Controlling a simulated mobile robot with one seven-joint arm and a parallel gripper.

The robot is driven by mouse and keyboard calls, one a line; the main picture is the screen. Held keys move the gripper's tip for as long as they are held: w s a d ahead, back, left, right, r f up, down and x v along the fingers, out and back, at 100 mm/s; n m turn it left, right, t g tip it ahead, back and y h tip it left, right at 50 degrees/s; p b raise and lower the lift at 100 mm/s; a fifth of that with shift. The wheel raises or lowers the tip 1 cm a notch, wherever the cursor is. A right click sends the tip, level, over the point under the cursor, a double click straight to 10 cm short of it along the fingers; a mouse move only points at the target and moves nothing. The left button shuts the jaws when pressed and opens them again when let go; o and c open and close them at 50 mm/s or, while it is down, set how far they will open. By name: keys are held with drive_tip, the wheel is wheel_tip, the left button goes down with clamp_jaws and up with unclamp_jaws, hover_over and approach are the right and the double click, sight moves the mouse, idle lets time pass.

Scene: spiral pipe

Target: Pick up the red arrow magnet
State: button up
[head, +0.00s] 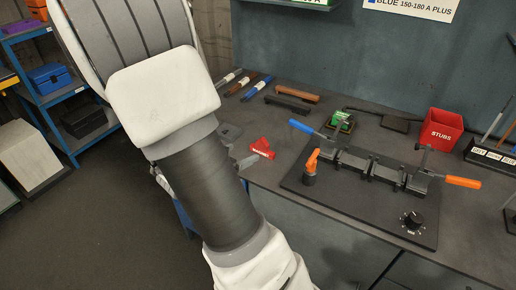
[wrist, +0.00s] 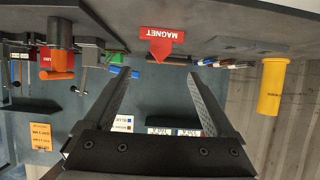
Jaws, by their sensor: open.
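The red arrow magnet (head: 262,148) lies on the dark workbench near its left front edge in the head view. In the wrist view, which is upside down, the red arrow magnet (wrist: 162,42) shows its "MAGNET" lettering inverted, its arrow tip pointing down the picture. My gripper (wrist: 160,75) is open and empty, its two dark fingers spread with the magnet beyond the gap between their tips. In the head view my arm hides most of the gripper; a small part shows just left of the magnet, apart from it as far as I can tell.
On the workbench (head: 360,258), a black fixture plate (head: 390,222) with clamps and blue and orange handles lies right of the magnet. A red STUBS bin (head: 438,131) stands behind. A yellow cylinder (wrist: 272,88) shows in the wrist view.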

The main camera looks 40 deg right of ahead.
sight(261, 144)
drive_tip(key=b+x, duration=0.3)
drive_tip(key=x, duration=1.1)
drive_tip(key=shift+w+d, duration=0.1)
drive_tip(key=shift+d, duration=0.05)
clamp_jaws()
